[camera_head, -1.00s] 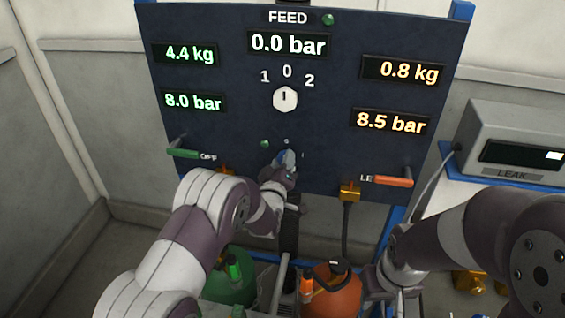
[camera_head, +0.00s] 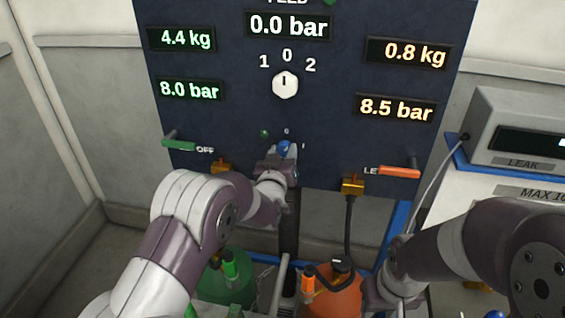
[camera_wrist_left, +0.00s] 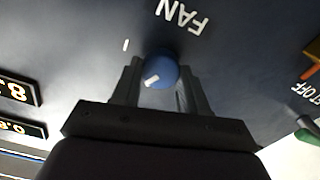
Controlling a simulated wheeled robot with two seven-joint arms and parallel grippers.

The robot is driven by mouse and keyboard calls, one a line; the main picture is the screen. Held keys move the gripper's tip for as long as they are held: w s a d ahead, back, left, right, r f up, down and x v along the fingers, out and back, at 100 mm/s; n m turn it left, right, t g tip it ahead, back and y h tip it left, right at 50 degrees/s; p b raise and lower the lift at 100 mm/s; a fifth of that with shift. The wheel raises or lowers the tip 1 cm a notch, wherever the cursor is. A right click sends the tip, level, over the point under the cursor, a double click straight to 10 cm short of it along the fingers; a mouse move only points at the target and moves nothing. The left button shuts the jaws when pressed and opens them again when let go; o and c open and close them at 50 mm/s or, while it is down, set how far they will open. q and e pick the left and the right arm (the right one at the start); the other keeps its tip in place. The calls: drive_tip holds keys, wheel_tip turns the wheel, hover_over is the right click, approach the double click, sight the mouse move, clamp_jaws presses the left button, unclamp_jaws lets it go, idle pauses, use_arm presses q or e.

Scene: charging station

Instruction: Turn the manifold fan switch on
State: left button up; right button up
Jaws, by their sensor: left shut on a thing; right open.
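The manifold fan switch is a round blue knob (camera_head: 284,148) low on the dark panel (camera_head: 330,140). In the left wrist view the knob (camera_wrist_left: 161,68) sits between the two fingers of my left gripper (camera_wrist_left: 160,85), which is shut on it. Its white pointer mark faces lower left there. The FAN label (camera_wrist_left: 183,15) reads upside down above it, and a single-stroke mark (camera_wrist_left: 126,45) lies to its upper left. In the head view my left gripper (camera_head: 279,163) covers the knob's lower part.
A larger white selector (camera_head: 285,85) points to 0 above the fan knob. A green lever (camera_head: 179,144) and an orange lever (camera_head: 399,172) stick out at the panel's sides. Green (camera_head: 228,280) and orange (camera_head: 333,293) cylinders stand below. A grey leak device (camera_head: 525,135) stands at right.

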use_arm(q)
drive_tip(key=m+b, duration=0.3)
drive_tip(key=m, duration=0.2)
drive_tip(key=shift+f+m+b, duration=0.2)
drive_tip(key=shift+m+b, duration=0.1)
drive_tip(key=shift+b, duration=0.1)
drive_tip(key=m+b, duration=0.1)
drive_tip(key=m, duration=0.2)
drive_tip(key=shift+d, duration=0.1)
drive_tip(key=shift+r+m+b, duration=0.1)
drive_tip(key=shift+m+b, duration=0.5)
drive_tip(key=shift+m, duration=0.9)
drive_tip(key=o, duration=1.1)
drive_tip(key=shift+c, duration=0.2)
drive_tip(key=s+a+b, duration=0.2)
drive_tip(key=s, duration=1)
drive_tip(key=shift+s+a+b, duration=0.2)
drive_tip(key=shift+s+b, duration=0.05)
drive_tip(key=shift+b, duration=0.1)
